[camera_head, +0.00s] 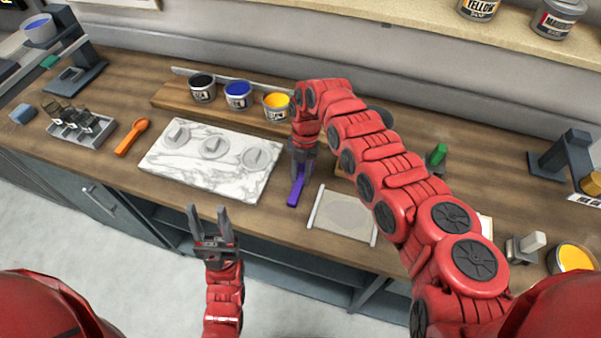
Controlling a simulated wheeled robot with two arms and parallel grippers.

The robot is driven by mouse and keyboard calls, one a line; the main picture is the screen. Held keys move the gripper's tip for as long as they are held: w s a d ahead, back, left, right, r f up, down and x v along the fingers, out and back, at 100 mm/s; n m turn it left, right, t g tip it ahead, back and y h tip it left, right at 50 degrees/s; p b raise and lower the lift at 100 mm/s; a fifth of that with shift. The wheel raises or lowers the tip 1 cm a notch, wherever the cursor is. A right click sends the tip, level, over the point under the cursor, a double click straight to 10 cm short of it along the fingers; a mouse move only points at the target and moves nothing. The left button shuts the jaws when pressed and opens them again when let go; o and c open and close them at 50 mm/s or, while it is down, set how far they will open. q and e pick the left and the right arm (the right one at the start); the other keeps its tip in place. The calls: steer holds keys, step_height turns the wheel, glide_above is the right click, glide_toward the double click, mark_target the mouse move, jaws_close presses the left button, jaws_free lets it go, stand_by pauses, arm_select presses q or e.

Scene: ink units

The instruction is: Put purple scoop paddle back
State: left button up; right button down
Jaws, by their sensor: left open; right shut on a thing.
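The purple scoop paddle (296,190) is a slim purple piece above the wooden worktop, between the marble slab and a pale framed mat. My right gripper (301,168) is shut on it and points down. The paddle's upper end is hidden by the gripper, and I cannot tell whether its lower end touches the worktop. My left gripper (209,214) is open and empty, in front of the worktop's front edge.
The marble slab (215,185) bears round pale discs. Ink cans stand behind it on a wooden riser (172,97). An orange scoop (132,136) and a grey rack (80,130) lie left. The pale mat (343,214) is right of the paddle. My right arm hides the worktop's middle right.

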mark_target(303, 171)
steer(key=c, duration=0.7)
jaws_free()
steer(key=shift+o, duration=0.2)
steer(key=shift+w+r+b, duration=0.3)
steer(key=shift+r+b, duration=0.05)
steer(key=shift+r, duration=0.15)
steer(key=b+v, duration=0.4)
steer(key=v, duration=0.7)
steer(key=shift+s, duration=0.1)
